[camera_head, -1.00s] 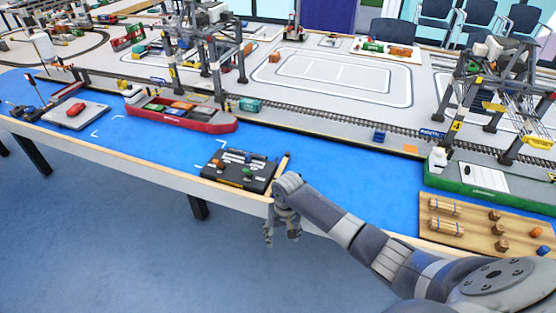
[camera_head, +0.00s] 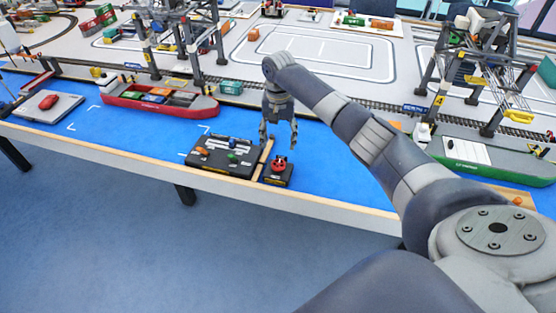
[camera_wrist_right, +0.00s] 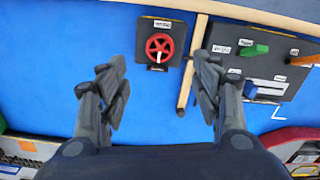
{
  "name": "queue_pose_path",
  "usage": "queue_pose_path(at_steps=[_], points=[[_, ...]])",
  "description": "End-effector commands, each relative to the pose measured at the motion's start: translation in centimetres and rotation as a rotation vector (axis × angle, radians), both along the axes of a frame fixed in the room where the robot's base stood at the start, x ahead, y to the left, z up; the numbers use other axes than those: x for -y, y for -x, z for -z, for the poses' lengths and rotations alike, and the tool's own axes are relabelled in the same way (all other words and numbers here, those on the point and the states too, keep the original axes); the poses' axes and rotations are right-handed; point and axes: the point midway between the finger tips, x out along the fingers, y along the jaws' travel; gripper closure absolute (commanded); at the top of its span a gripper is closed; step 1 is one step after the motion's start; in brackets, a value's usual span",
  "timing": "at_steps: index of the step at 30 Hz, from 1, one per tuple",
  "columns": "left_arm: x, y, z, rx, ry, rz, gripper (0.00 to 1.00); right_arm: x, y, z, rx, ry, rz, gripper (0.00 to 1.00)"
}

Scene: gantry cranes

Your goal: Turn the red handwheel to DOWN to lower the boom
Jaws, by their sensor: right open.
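The red handwheel (camera_head: 280,163) sits on a small black box (camera_head: 277,179) near the table's front edge. In the right wrist view the red handwheel (camera_wrist_right: 159,47) lies ahead, between the lines of the two fingers, with a white label above it too small to read. My right gripper (camera_head: 279,146) is open and empty. It points down above and just behind the handwheel, apart from it. The right wrist view shows its fingers spread wide (camera_wrist_right: 161,85). My left gripper is not in view.
A black control panel (camera_head: 213,168) with coloured levers lies left of the wheel box. A wooden stick (camera_head: 266,152) lies between them. A red ship (camera_head: 140,104) and a green ship (camera_head: 500,165) are on the blue surface. Blue surface right of the box is clear.

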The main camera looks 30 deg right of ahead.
Motion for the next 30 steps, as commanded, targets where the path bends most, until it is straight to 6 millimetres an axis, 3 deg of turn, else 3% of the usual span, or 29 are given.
queue_pose_path(at_steps=[15,28,29,30], points=[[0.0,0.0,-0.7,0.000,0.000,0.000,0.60,-0.1,0.1,8.9,-0.002,0.000,-0.002,0.41],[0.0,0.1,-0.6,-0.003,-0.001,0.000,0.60,-0.1,0.1,10.1,0.000,0.000,-0.005,0.41],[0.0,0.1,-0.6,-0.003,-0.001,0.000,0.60,-0.1,0.1,10.1,0.000,0.000,-0.005,0.43],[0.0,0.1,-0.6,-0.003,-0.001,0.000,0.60,-0.1,0.1,10.1,0.000,0.000,-0.005,0.52]])
